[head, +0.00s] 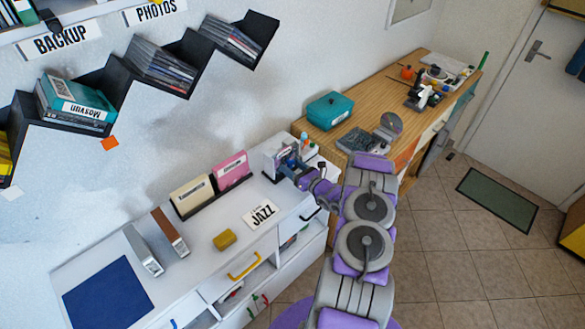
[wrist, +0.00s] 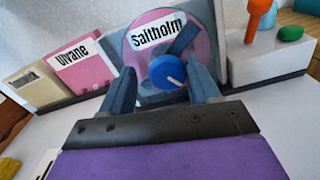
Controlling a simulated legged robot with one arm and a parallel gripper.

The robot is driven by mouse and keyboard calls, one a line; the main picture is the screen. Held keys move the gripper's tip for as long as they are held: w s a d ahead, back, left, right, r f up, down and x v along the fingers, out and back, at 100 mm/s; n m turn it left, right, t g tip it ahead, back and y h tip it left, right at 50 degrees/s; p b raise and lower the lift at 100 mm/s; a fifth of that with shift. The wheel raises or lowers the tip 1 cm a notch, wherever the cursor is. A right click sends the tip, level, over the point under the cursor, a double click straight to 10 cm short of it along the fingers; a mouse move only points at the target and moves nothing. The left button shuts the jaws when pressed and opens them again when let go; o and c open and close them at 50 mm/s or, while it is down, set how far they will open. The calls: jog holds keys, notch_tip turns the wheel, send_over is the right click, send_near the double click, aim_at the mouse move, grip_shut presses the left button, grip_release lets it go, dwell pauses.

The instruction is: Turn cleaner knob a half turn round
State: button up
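The disc cleaner (wrist: 119,54) is a grey upright unit holding a pink disc (wrist: 196,35) labelled "Saltholm". Its round blue knob (wrist: 166,70) sits in front of the disc, with a white mark pointing down and right. My gripper (wrist: 164,80) is open, one finger on each side of the knob, with gaps showing between the fingers and the knob. In the head view the cleaner (head: 273,152) stands at the back right of the white cabinet, and my gripper (head: 291,163) is at its front, mostly hiding the knob.
Pink (head: 231,170) and cream (head: 192,196) cases stand left of the cleaner. A white block (wrist: 268,55) with an orange-topped lever (wrist: 261,14) and green button (wrist: 291,33) is close on the right. A "JAZZ" card (head: 262,214) and yellow block (head: 224,240) lie in front.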

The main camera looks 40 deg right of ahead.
jog(key=shift+d+f, duration=0.25)
jog(key=shift+d, duration=0.55)
jog(key=shift+c, duration=1.4)
jog(key=shift+d, duration=0.1)
jog(key=shift+c, duration=0.8)
jog(key=shift+a+r, duration=0.1)
jog(key=shift+a, duration=0.5)
jog(key=c, duration=0.4)
jog(key=shift+d, duration=0.1)
jog(key=shift+d, duration=0.2)
